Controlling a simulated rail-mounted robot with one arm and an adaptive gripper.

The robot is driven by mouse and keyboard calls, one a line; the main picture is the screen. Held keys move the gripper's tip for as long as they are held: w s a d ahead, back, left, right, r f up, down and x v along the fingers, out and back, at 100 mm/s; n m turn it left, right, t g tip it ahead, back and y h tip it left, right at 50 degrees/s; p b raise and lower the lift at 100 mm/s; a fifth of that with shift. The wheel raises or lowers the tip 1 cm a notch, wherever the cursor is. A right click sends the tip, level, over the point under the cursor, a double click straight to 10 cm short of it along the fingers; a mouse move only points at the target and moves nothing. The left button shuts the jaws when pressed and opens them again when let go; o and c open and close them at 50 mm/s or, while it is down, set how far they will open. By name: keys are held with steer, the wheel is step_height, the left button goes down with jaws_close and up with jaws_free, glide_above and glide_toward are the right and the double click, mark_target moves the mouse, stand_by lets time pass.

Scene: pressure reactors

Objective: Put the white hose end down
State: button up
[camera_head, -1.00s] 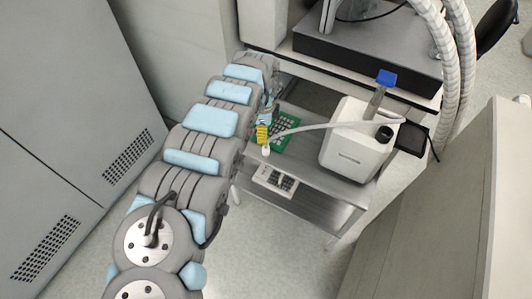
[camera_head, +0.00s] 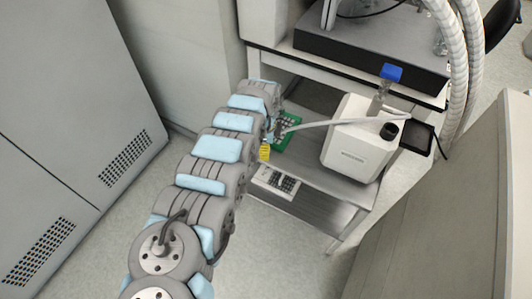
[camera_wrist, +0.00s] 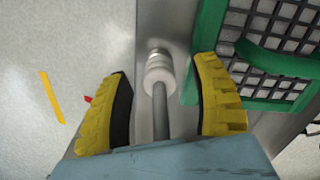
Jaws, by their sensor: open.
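The white hose end (camera_wrist: 158,72) is a ribbed white fitting on a grey hose (camera_wrist: 161,112). In the wrist view it lies between my gripper's two yellow fingers, with a gap on both sides. It appears over the bare metal shelf (camera_wrist: 177,32); whether it rests on it I cannot tell. My gripper (camera_wrist: 163,88) is open. In the head view one yellow finger of my gripper (camera_head: 264,152) shows at the shelf's left edge, and the hose end is hidden there. The hose (camera_head: 318,124) runs right to a white box-shaped device (camera_head: 355,140).
A green rack (camera_wrist: 262,60) stands close right of my gripper; it also shows in the head view (camera_head: 287,141). A keypad device (camera_head: 277,183) is at the shelf's front left. Bare metal shelf (camera_head: 325,187) lies in front.

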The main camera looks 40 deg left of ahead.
steer(key=shift+f, duration=0.2)
jaws_close()
steer(key=shift+r, duration=0.1)
steer(key=shift+r+p, duration=0.3)
steer(key=shift+p, duration=0.05)
steer(key=r, duration=0.1)
steer(key=r+p, duration=0.2)
steer(key=shift+s+d+r, duration=0.15)
steer(key=shift+s+r, duration=0.15)
steer(key=shift+r, duration=0.1)
steer(key=s+d+r+p, duration=0.7)
steer(key=s+p, duration=0.4)
steer(key=p, duration=0.4)
steer(key=shift+r, duration=0.75)
